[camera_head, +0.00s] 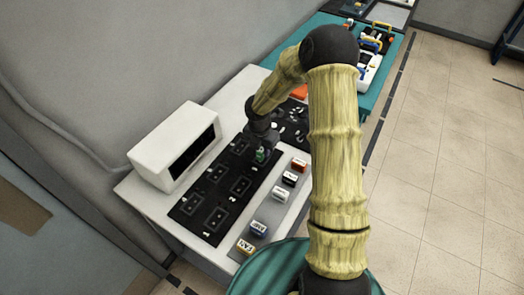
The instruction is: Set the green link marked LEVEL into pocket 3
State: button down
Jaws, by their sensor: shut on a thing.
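A small green link (261,156) is between the jaws of my gripper (262,149), at the far right end of the black pocket board (190,222). Its marking is too small to read, and the gripper hides part of it. I cannot tell whether the link is above the board or touching it. The board has outlined pockets in two rows, with small numbers beside them. Bare pockets show at the near end (217,217) and in the middle (240,185). I cannot read the numbers well enough to pick out pocket 3.
A white box with a dark screen (174,143) stands behind. A teal table (393,75) with tools adjoins. My arm crosses the middle.

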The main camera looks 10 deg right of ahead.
jog(key=shift+w+a+f, duration=0.1)
jog(key=shift+f, duration=0.6)
jog(key=shift+f, duration=0.25)
jog(key=shift+s+f+b, duration=0.35)
jog(key=shift+s, duration=0.05)
jog(key=c, duration=1.3)
grip_release()
jog(key=shift+o, duration=0.2)
jog(key=shift+w+r+p, duration=0.1)
jog(key=shift+r+p, duration=0.25)
jog(key=shift+r, duration=0.15)
notch_tip(320, 180, up, 12)
jog(key=shift+s+a, duration=0.3)
jog(key=shift+a, duration=0.15)
